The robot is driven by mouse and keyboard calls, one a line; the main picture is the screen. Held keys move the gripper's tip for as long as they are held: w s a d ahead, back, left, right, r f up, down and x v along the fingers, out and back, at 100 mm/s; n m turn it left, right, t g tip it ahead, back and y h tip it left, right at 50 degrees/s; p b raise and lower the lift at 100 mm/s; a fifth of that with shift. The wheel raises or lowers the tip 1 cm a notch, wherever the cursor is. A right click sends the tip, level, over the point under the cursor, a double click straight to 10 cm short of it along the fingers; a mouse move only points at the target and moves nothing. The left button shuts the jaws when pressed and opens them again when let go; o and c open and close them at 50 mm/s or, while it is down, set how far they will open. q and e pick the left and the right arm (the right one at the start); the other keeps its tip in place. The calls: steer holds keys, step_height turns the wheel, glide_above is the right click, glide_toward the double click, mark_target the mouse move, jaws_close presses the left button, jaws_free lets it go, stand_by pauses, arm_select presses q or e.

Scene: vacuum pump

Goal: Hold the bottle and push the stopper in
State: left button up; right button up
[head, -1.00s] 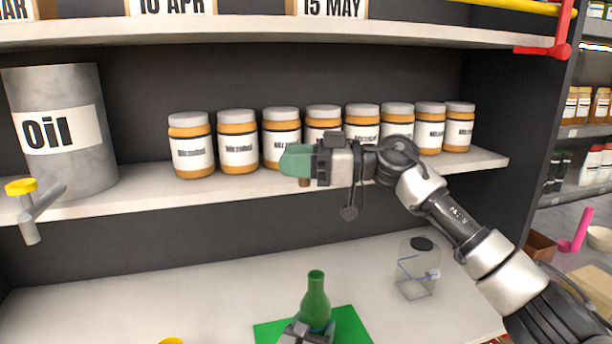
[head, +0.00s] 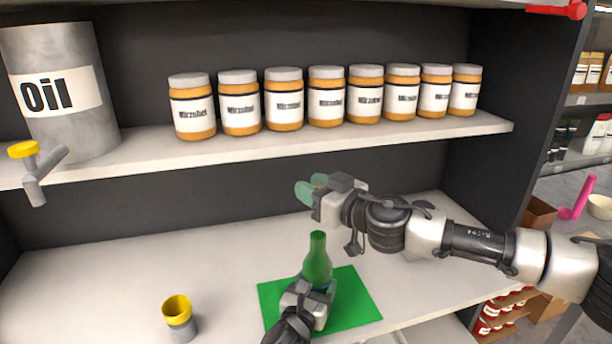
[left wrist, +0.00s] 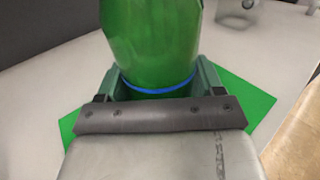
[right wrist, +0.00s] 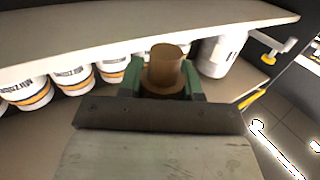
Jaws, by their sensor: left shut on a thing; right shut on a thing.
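The green bottle (head: 318,265) stands upright on the green mat (head: 358,300). My left gripper (head: 317,284) is shut around its lower part; the left wrist view shows the bottle (left wrist: 150,40) between the green fingers, with a blue line around it. My right gripper (head: 311,190) is above the bottle's mouth and apart from it. In the right wrist view it is shut on a brown stopper (right wrist: 165,70). The stopper does not show clearly in the head view.
A yellow-and-grey cup (head: 179,318) stands left of the mat. Several jars (head: 283,102) and an oil drum (head: 62,90) with a tap (head: 38,172) are on the shelf above. A clear container (left wrist: 235,14) shows in the left wrist view. The counter left of the mat is mostly free.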

stand_by(0.3)
glide_above(313, 232)
steer(key=shift+f, duration=2.35)
steer(key=shift+f, duration=1.85)
stand_by(0.9)
steer(key=o, duration=1)
steer(key=shift+c, duration=0.2)
steer(key=v, duration=1.2)
